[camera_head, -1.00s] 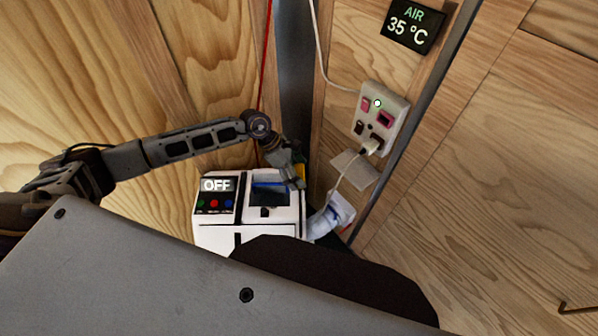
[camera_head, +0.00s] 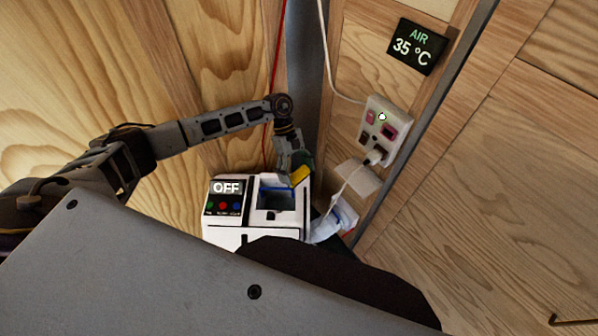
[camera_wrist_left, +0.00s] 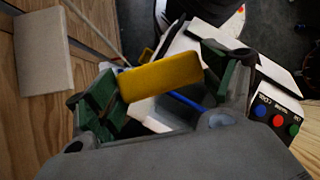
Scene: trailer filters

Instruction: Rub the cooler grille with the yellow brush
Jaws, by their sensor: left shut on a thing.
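The cooler is a white box (camera_head: 222,229) with an "OFF" panel and coloured buttons, low in the corner. A dark recess (camera_head: 278,199) with a blue strip is in its top; I cannot make out the grille's slats. My left gripper (camera_head: 294,174) is over the recess's back right side, shut on the yellow brush (camera_head: 301,175). In the left wrist view the yellow block of the brush (camera_wrist_left: 162,76) lies between the green-padded fingers of the gripper (camera_wrist_left: 165,88). The bristle side is hidden, so I cannot tell whether it touches the cooler. My right gripper is out of view.
A socket box (camera_head: 383,130) with a plugged white cable is on the wall to the right, below an "AIR 35 °C" display (camera_head: 417,46). A red cord (camera_head: 277,75) hangs behind my arm. A crumpled white-blue item (camera_head: 338,218) lies beside the cooler. Wooden walls close in the corner.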

